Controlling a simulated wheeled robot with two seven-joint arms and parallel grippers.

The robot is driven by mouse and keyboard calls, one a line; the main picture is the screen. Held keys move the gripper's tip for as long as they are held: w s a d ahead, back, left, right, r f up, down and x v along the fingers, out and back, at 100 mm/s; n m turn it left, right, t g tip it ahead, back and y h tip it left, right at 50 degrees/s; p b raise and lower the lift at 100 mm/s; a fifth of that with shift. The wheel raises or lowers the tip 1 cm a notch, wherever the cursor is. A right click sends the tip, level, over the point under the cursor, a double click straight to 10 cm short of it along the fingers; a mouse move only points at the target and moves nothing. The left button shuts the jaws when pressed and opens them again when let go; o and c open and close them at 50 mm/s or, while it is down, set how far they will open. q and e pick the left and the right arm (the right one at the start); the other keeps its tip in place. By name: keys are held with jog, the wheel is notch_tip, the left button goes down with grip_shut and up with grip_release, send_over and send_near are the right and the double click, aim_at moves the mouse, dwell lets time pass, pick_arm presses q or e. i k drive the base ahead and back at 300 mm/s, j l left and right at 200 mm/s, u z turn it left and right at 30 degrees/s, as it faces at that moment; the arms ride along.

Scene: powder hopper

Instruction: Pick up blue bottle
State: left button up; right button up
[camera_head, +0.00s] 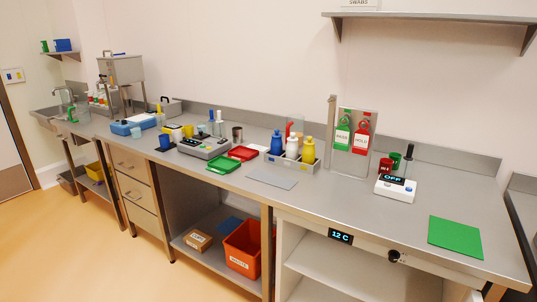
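The blue bottle (277,145) stands upright in a grey rack (301,166) on the steel counter. It is at the left end of the rack's front row. A white bottle (292,149) and a yellow bottle (308,152) stand to its right in the same rack. The blue bottle's lower part is hidden by the rack wall. Something red shows behind the bottles. Neither of my grippers is in view.
A red tray (242,153), a green tray (225,165) and a grey scale (204,148) lie left of the rack. A grey mat (272,179) lies in front. A tag stand (340,155) and white device (396,188) are to the right. The counter (340,203) is clear at front.

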aim_at(276, 143)
jog(key=i+z, duration=0.1)
jog(key=i+j, duration=0.15)
jog(key=j, duration=0.2)
jog(key=i+j, duration=0.15)
jog(key=j, duration=0.2)
jog(key=i+j, duration=0.15)
jog(key=j, duration=0.25)
jog(key=i+j, duration=0.1)
jog(key=j, duration=0.25)
